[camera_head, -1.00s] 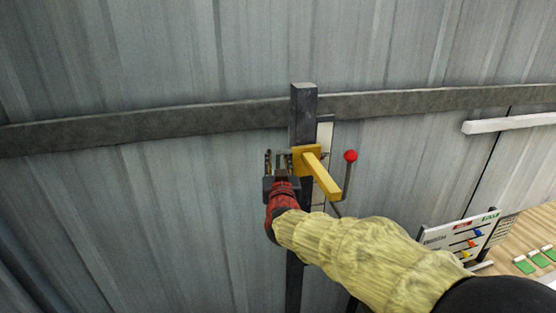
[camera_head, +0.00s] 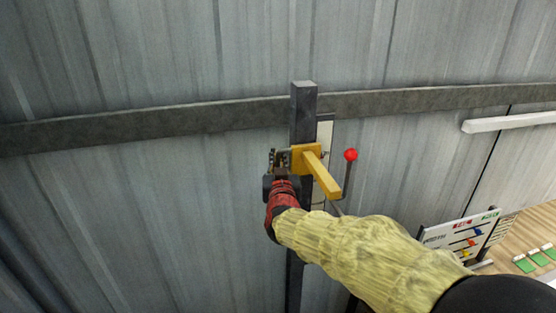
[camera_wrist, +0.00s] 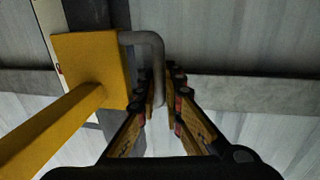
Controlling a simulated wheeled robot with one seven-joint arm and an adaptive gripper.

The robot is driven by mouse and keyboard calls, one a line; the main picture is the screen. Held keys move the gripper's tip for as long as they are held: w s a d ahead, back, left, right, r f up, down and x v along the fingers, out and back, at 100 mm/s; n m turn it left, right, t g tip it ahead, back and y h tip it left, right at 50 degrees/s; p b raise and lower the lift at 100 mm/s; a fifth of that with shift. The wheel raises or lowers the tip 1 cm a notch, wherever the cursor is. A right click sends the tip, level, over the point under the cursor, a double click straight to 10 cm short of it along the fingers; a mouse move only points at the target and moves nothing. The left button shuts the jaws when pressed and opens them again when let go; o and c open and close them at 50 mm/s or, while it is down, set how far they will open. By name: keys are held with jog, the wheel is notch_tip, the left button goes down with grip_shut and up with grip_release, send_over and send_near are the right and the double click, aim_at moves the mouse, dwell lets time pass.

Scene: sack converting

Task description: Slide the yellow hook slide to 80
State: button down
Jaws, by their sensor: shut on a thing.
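The yellow hook slide (camera_head: 322,176) sits around a dark upright post (camera_head: 303,115), high up near its top, with its yellow arm sticking out toward me. In the wrist view the yellow block (camera_wrist: 92,62) has a grey bent handle (camera_wrist: 153,50) on its side. My gripper (camera_head: 279,160) is at the left side of the slide. In the wrist view my gripper (camera_wrist: 162,98) is shut on the grey handle, with its fingers on both sides of it. A pale scale strip (camera_head: 325,132) runs behind the post; its numbers cannot be read.
A lever with a red ball (camera_head: 351,155) stands just right of the slide. A grey horizontal rail (camera_head: 180,119) crosses the corrugated wall behind the post. A board with coloured pegs (camera_head: 466,236) and a wooden table (camera_head: 540,238) are at the lower right.

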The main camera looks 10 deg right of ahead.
dwell(0.4)
notch_tip(320, 180, down, 41)
jog(key=b, duration=3.3)
jog(key=shift+r+b, duration=0.15)
jog(key=shift+b, duration=0.2)
jog(key=c, duration=2.3)
grip_release()
jog(key=shift+f, duration=0.2)
jog(key=shift+c, duration=0.2)
jog(key=o, duration=0.4)
jog(key=shift+r, duration=0.25)
jog(key=s, duration=0.4)
jog(key=s+a, duration=0.1)
jog(key=s, duration=0.3)
jog(key=s+a, duration=0.1)
jog(key=s, duration=0.2)
jog(key=shift+s+a, duration=0.2)
jog(key=shift+s, duration=0.2)
